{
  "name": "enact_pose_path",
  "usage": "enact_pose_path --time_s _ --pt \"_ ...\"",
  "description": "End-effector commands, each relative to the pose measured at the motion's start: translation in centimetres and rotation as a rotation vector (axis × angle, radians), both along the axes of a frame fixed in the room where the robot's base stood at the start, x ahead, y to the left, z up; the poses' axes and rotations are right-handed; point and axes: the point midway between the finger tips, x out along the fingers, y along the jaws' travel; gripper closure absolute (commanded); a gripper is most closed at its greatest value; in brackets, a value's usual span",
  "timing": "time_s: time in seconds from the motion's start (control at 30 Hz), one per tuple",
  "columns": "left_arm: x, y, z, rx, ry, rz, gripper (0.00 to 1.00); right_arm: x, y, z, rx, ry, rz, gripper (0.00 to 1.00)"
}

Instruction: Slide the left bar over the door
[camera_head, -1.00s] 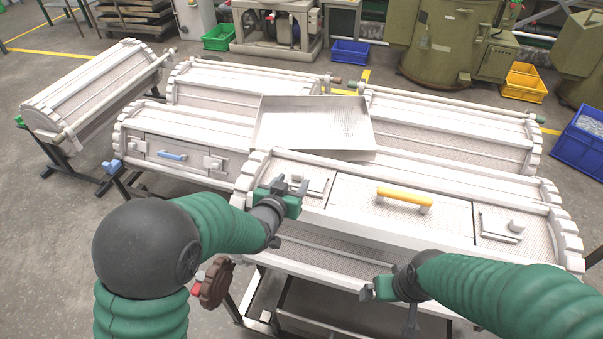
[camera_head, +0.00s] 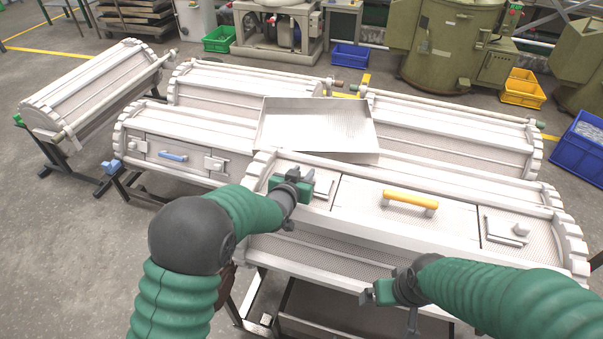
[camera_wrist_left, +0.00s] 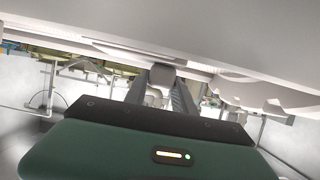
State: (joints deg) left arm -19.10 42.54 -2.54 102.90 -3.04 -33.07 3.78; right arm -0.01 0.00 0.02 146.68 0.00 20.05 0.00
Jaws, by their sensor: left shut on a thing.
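The door (camera_head: 375,212) is a pale panel with a yellow handle (camera_head: 410,198) in the top of the nearest barrel. The left bar (camera_head: 324,190) lies at the door's left end, mostly hidden behind my left gripper (camera_head: 303,178). That gripper is shut on the left bar's knob; in the left wrist view a grey knob (camera_wrist_left: 160,72) sits between the fingers. The right bar (camera_head: 505,238), an L-shaped rod with its knob (camera_head: 521,229), lies at the door's right end. My right gripper (camera_head: 372,294) is low in front of the barrel, its fingers too small to judge.
A shallow metal tray (camera_head: 265,138) rests on the barrels behind. Another barrel (camera_head: 140,150) with a blue handle (camera_head: 173,156) stands at the left. Blue bins (camera_head: 580,148) and yellow bins (camera_head: 522,92) are on the floor at the back right.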

Motion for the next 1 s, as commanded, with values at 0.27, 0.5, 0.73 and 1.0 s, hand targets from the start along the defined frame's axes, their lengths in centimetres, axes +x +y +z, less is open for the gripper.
enact_pose_path --time_s 0.27,0.5,0.73,1.0 --pt "0.16 0.39 -0.03 0.002 -0.001 0.007 1.00 0.00 -0.02 -0.01 0.000 0.000 -0.001 0.02" --pt "0.18 0.34 -0.01 0.001 -0.001 0.006 1.00 0.00 -0.02 -0.01 0.000 0.000 0.000 0.02" --pt "0.18 0.36 0.01 0.000 -0.001 0.006 1.00 0.00 -0.02 -0.01 0.000 0.000 -0.001 0.02" --pt "0.18 0.34 0.03 0.001 -0.001 0.006 1.00 0.00 -0.02 -0.01 0.000 0.000 -0.001 0.02"
